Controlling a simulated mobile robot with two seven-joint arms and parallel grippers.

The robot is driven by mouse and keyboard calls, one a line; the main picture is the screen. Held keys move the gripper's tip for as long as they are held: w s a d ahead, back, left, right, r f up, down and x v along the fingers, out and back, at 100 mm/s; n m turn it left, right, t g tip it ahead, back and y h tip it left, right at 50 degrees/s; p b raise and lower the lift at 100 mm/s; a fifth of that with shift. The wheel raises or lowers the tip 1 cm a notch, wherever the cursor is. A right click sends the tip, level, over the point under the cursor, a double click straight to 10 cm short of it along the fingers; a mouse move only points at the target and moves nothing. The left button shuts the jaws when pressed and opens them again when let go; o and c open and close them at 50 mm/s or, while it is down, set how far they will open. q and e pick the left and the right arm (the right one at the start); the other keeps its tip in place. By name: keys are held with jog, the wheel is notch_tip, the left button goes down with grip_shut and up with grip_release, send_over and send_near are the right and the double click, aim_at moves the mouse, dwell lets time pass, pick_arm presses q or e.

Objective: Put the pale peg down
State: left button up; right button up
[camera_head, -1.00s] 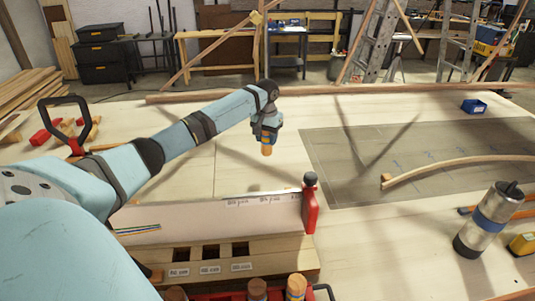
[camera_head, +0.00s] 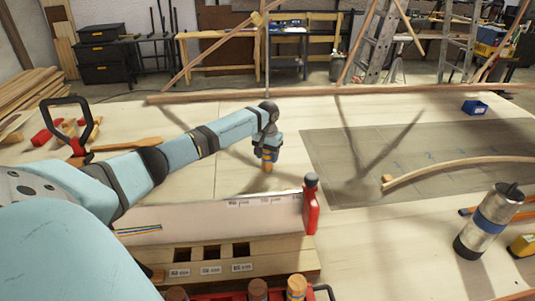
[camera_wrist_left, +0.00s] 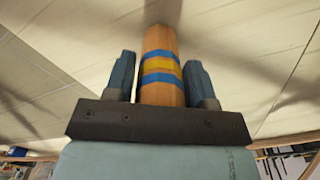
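My left gripper (camera_head: 267,156) is over the bench beyond the white board, pointing down. It is shut on a pale wooden peg (camera_head: 267,168), which hangs upright below the fingers. In the left wrist view the peg (camera_wrist_left: 160,62) stands between the two dark blue fingers (camera_wrist_left: 160,85) and bears blue and yellow bands. Its lower end is close to the bench top (camera_head: 235,180); I cannot tell whether it touches. My right gripper is not in view.
A wooden block with square holes (camera_head: 215,270) and the white board (camera_head: 190,216) lie in front, with a red clamp (camera_head: 311,210) at the board's right end. Several pegs (camera_head: 296,287) stand at the bottom edge. A bent lath (camera_head: 460,165) and metal cylinder (camera_head: 490,222) are right.

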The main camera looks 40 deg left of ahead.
pick_arm(q)
jog(key=shift+o, duration=1.1)
